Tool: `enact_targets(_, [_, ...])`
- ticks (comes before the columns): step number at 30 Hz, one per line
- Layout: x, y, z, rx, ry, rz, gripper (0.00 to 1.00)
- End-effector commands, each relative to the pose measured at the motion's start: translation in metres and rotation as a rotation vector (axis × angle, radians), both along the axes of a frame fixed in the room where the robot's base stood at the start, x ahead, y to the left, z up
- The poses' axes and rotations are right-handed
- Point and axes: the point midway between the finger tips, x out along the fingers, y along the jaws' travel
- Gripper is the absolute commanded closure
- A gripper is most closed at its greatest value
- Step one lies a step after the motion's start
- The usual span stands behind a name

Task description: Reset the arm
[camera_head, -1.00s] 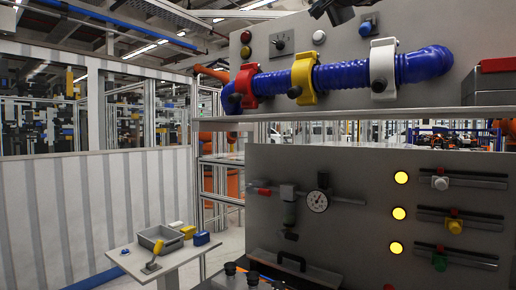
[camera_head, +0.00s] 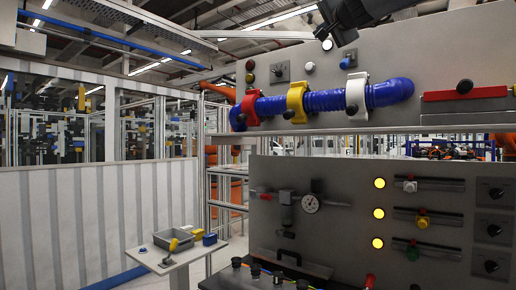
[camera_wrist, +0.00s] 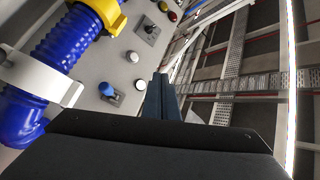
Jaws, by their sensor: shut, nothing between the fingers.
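My gripper (camera_wrist: 162,97) shows in the wrist view, its two dark fingers side by side and shut with nothing between them. It points past the panel's upper edge towards the ceiling. In the head view, a dark part of my arm hangs in from the top edge, above the blue hose (camera_head: 330,100). The hose runs across the upper grey panel (camera_head: 440,55) through red (camera_head: 250,108), yellow (camera_head: 297,102) and white (camera_head: 357,94) clamps. In the wrist view the hose (camera_wrist: 62,42) and white clamp (camera_wrist: 35,75) lie left of my gripper, apart from it.
The lower panel (camera_head: 340,235) carries a gauge (camera_head: 310,204), lit yellow lamps, sliders and black knobs. A small table (camera_head: 185,258) at lower left holds a grey bin (camera_head: 173,240) and small yellow and blue items. A pale partition (camera_head: 90,220) stands at left.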

Motion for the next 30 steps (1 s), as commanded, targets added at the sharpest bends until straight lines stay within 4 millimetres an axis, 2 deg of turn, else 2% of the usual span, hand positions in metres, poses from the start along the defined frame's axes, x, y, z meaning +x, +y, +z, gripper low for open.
enact_targets(1, [0.005, 0.003, -0.012, -0.006, 0.018, 0.004, 1.0])
enact_targets(8, [0.018, 0.008, -0.057, -0.052, 0.087, 0.006, 1.0])
enact_targets(14, [0.031, 0.01, -0.12, -0.112, 0.182, 0.004, 1.0])
enact_targets(16, [0.035, 0.01, -0.148, -0.139, 0.225, 0.005, 1.0])
enact_targets(20, [0.04, 0.012, -0.222, -0.21, 0.334, 0.011, 1.0])
enact_targets(21, [0.04, 0.012, -0.25, -0.237, 0.375, 0.017, 1.0])
enact_targets(23, [0.038, 0.013, -0.292, -0.279, 0.438, 0.026, 1.0])
enact_targets(24, [0.035, 0.013, -0.32, -0.307, 0.479, 0.033, 1.0])
enact_targets(26, [0.029, 0.014, -0.361, -0.35, 0.541, 0.045, 1.0])
enact_targets(30, [0.006, 0.015, -0.456, -0.449, 0.684, 0.085, 1.0])
